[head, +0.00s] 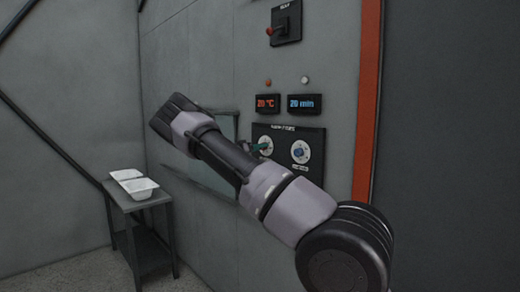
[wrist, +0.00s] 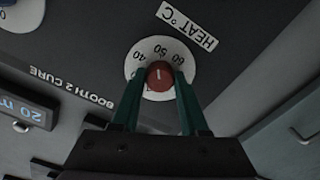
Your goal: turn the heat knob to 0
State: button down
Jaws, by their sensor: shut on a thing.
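The red heat knob (wrist: 159,76) sits on a round white dial (wrist: 134,66) under a "HEAT °C" label in the wrist view, which shows the panel upside down. My gripper (wrist: 160,82) has its two green fingers shut on the knob, one on each side. A white line on the knob runs nearly up and down in the picture, in line with the 50 mark; which end is the pointer I cannot tell. The numbers 40, 50 and 60 show; the dial's lower part is hidden by the fingers. In the head view my gripper (head: 261,147) is at the panel's left dial.
A second dial with a blue knob (head: 299,151) is just right of the heat dial. Above are displays reading 20 °C (head: 267,103) and 20 min (head: 304,103). A red-handled switch (head: 287,23) is higher up. A table (head: 140,205) with white trays stands left.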

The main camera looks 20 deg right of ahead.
jog(key=n, duration=2.8)
jog(key=shift+a, duration=0.1)
dwell(0.4)
jog(key=shift+c, duration=2.1)
grip_release()
jog(key=v, duration=1)
jog(key=shift+a, duration=0.35)
